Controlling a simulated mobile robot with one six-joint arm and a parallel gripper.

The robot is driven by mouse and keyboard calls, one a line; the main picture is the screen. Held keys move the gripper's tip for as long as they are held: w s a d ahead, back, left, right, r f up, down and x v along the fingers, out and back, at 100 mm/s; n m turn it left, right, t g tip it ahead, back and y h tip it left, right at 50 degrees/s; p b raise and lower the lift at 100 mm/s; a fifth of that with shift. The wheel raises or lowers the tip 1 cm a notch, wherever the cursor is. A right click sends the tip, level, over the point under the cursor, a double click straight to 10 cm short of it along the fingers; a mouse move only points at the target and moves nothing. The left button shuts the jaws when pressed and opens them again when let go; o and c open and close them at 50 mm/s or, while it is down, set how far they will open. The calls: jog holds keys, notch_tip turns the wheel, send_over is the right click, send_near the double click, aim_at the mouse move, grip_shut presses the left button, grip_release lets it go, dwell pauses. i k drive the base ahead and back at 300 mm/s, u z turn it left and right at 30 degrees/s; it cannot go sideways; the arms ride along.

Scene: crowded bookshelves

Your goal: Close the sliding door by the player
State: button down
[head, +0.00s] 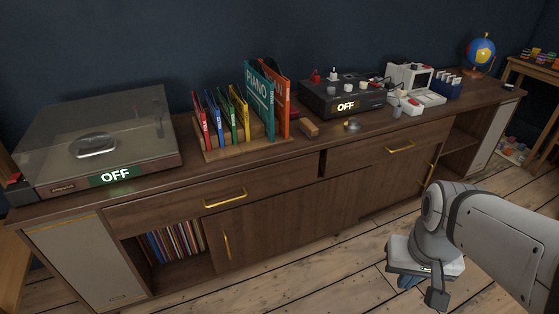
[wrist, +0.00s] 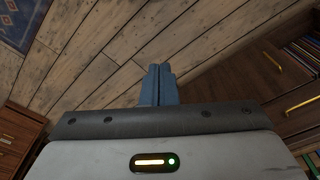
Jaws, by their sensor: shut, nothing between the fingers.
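The record player (head: 95,145), with a clear lid and an OFF sign, stands on the left end of the sideboard. Below it, a wooden sliding door (head: 265,235) with a vertical brass handle (head: 226,245) stands open at its left, leaving a compartment with records (head: 175,245) uncovered. The handle seems to show in the wrist view (wrist: 303,105) at the right. My gripper (head: 410,281) is shut and empty, low in front of the sideboard, apart from the door. Its blue fingers (wrist: 158,84) point over bare floor in the wrist view.
A drawer with a brass handle (head: 225,198) sits above the door. A second door handle (head: 430,172) and an open compartment (head: 461,140) are at the right. Books, a black device (head: 340,97) and a globe (head: 481,50) crowd the top. The plank floor (head: 310,265) in front is clear.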

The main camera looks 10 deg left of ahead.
aim_at(243, 235)
jog(key=i, duration=0.95)
